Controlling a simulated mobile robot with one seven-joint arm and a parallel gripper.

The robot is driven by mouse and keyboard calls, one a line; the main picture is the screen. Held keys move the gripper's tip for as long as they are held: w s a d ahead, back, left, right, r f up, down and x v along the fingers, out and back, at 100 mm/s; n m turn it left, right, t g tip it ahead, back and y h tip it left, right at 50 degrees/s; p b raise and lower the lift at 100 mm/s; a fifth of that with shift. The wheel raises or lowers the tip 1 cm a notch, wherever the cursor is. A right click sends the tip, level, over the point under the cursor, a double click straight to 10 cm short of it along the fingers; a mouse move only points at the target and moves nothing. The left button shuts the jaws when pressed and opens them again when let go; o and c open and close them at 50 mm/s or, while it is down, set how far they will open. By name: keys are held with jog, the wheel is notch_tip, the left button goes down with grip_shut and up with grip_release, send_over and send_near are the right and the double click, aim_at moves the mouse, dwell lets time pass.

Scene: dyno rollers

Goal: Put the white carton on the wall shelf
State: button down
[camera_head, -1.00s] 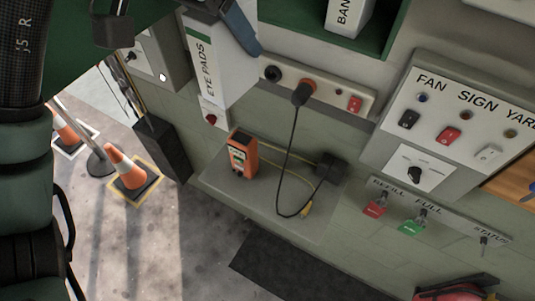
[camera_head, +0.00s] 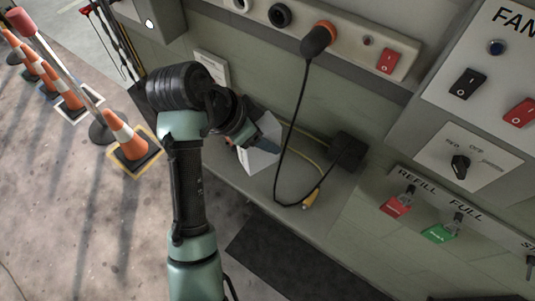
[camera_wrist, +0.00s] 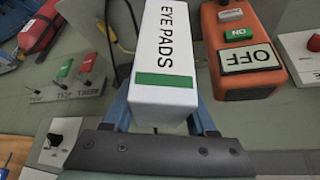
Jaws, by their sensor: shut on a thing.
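The white carton (camera_wrist: 165,55), marked EYE PADS with a green band, is between the blue fingers of my gripper (camera_wrist: 163,112) in the wrist view. My gripper is shut on it. In the head view, my gripper (camera_head: 255,138) and part of the carton (camera_head: 256,161) show over the grey wall shelf (camera_head: 335,205). My arm covers the shelf's left part. I cannot tell whether the carton touches the shelf.
An orange box (camera_wrist: 240,45) with ON and OFF labels stands close beside the carton. A black plug block (camera_head: 348,150) and hanging cable (camera_head: 291,130) are to the right. Switch panels (camera_head: 475,85) project from the wall. Cones (camera_head: 127,140) stand on the floor.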

aim_at(264, 156)
notch_tip(264, 156, down, 7)
jog(key=shift+f+p, duration=0.15)
jog(key=shift+p, duration=0.45)
jog(key=shift+f, duration=0.2)
jog(key=shift+c, duration=1)
grip_release()
